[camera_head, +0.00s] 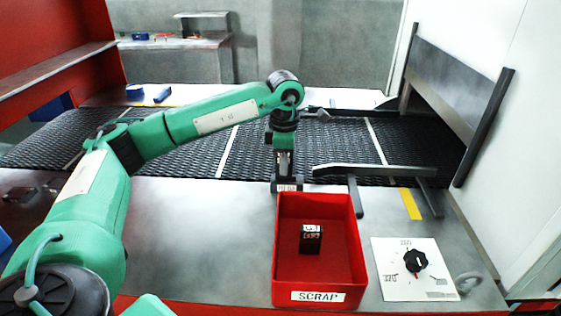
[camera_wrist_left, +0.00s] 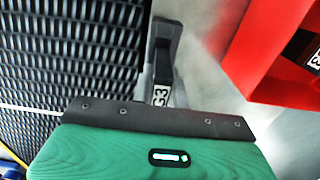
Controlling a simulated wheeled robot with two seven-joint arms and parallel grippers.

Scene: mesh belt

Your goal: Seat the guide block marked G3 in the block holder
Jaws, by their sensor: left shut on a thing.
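My left gripper (camera_head: 286,183) points down at the near edge of the mesh belt. It is shut on a small dark block with a white label, which also shows in the left wrist view (camera_wrist_left: 161,94); the label there looks like G3. The block is low, close to the metal deck; whether it touches anything below is hidden. I cannot clearly make out the block holder around or under the gripper. My right gripper is not in view.
A red SCRAP bin (camera_head: 360,253) stands just in front, with another dark labelled block (camera_head: 311,240) inside. A dark guide rail (camera_head: 375,170) lies right of the gripper. A black knob (camera_head: 415,260) sits on a white panel. The mesh belt (camera_head: 340,137) runs behind.

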